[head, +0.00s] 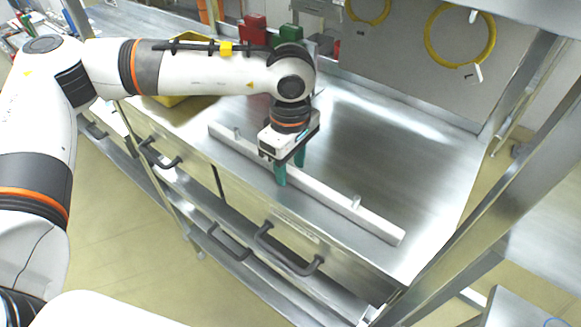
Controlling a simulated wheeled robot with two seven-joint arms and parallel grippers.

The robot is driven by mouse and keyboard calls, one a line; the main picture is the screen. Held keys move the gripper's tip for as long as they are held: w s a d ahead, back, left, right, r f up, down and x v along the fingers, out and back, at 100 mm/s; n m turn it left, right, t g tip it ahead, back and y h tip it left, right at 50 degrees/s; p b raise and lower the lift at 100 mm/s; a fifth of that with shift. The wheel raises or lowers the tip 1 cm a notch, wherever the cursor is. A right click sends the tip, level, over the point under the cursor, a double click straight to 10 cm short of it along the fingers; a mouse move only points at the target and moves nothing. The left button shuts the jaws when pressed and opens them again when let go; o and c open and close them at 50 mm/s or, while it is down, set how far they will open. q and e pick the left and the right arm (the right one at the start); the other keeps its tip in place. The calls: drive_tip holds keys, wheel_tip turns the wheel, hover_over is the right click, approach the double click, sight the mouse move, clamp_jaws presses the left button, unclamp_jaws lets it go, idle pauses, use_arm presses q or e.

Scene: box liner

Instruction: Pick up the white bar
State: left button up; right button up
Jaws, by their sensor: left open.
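The white bar (330,199) is a long, light, square-edged bar with two short pegs on top. It lies on the metal worktop, running diagonally from the upper left to the lower right near the front edge. My left gripper (291,171) points down over the bar, left of its middle. Its green fingers are apart, one on the near side of the bar and one on the far side. Whether they touch the bar cannot be told. The gripper hides part of the bar. My right gripper is not in view.
The metal worktop (430,150) is clear to the right of the bar. A yellow bin (178,101) stands at the back left, with red (252,32) and green containers behind. Drawers with dark handles (290,250) are below the front edge. A metal post rises at right.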

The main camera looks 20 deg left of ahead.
use_arm(q)
clamp_jaws()
idle(0.3)
